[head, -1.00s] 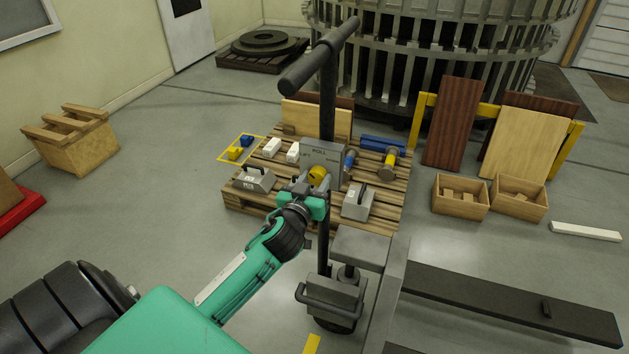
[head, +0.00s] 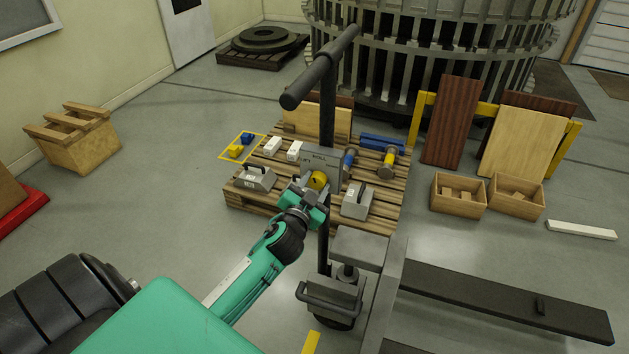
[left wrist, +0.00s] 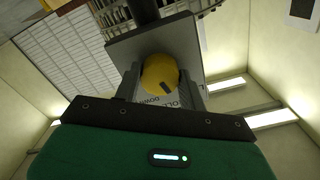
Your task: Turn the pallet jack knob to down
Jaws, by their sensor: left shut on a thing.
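The yellow knob (head: 318,180) sits on the grey control panel (head: 331,158) of the pallet jack's upright tiller. The panel carries the words ROLL and LIFT in the head view. My left gripper (head: 309,190) is shut on the knob from the front, tilted with its fingers on either side. In the left wrist view the knob (left wrist: 160,72) shows round, with a dark mark near its lower edge. I cannot tell exactly which word the mark points at. My right gripper is out of view.
The tiller's black crossbar (head: 320,68) stands above my gripper. Behind the panel is a wooden pallet (head: 283,208) with grey weights, white blocks and blue and yellow parts. Two wooden boxes (head: 459,208) stand at right. Open floor lies at left.

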